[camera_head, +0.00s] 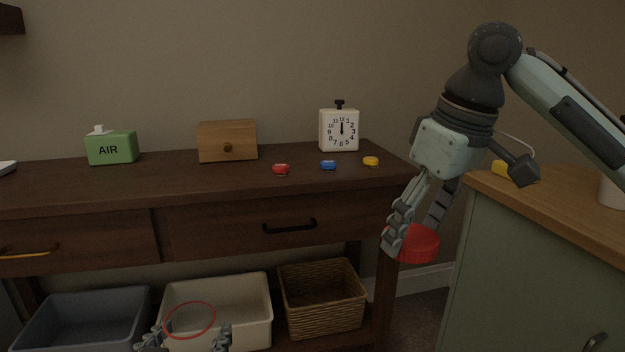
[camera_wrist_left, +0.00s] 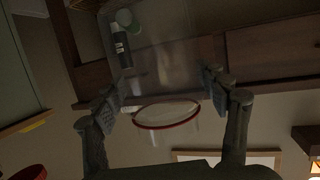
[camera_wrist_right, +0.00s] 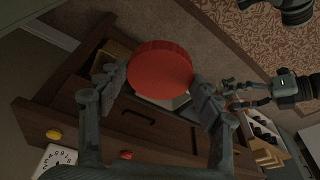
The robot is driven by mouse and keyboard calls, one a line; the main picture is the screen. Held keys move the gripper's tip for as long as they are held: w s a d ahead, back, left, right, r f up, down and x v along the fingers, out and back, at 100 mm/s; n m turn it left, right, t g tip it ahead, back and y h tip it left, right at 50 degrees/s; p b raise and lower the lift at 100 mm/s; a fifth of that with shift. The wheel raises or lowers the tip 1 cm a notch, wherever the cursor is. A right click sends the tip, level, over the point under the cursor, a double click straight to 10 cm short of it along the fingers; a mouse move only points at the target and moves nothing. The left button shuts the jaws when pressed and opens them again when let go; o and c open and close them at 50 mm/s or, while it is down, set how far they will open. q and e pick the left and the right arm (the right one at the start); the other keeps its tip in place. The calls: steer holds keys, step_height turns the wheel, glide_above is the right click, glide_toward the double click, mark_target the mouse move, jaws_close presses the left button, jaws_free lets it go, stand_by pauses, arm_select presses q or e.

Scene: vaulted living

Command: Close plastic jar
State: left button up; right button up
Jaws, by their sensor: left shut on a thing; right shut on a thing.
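The plastic jar (camera_head: 190,319) is clear, and mainly its thin red rim shows, low in the head view. My left gripper (camera_head: 188,340) is shut around it. In the left wrist view the jar (camera_wrist_left: 167,116) sits between the fingers, its walls see-through. My right gripper (camera_head: 418,226) is shut on the red round lid (camera_head: 419,245), higher up and to the right of the jar. The lid (camera_wrist_right: 160,68) also shows between the fingertips in the right wrist view. Lid and jar are well apart. The jar's lower part is hidden.
A dark wooden console (camera_head: 190,184) stands ahead, with a green AIR box (camera_head: 112,148), wooden box (camera_head: 228,141), clock (camera_head: 339,131) and small coloured items on top. Bins and a wicker basket (camera_head: 322,300) are below. A green cabinet (camera_head: 545,262) stands at right, near my right arm.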

steer(key=s+a+n, duration=0.1)
steer(key=a, duration=0.4)
steer(key=s+a+f+m+h, duration=0.1)
steer(key=s+f+m, duration=0.15)
steer(key=f, duration=0.25)
steer(key=s+a+f+m, duration=0.1)
steer(key=a+f+m, duration=0.15)
steer(key=f, duration=0.25)
arm_select(q)
step_height(320, 180, up, 9)
steer(key=p, duration=1.2)
arm_select(e)
steer(key=w+d+r+m, duration=0.1)
steer(key=w+d+m, duration=0.1)
steer(key=d, duration=1.1)
steer(key=shift+r+m+t+h, duration=0.3)
steer(key=shift+m+h, duration=0.1)
steer(key=shift+m, duration=0.2)
steer(key=shift+w, duration=0.1)
arm_select(q)
steer(key=s+d+r+m+g+h, duration=0.1)
steer(key=s+d+m+g+h, duration=0.1)
steer(key=d+m+h, duration=0.6)
steer(key=d+g+h, duration=0.1)
steer(key=d, duration=0.4)
steer(key=shift+d, duration=0.3)
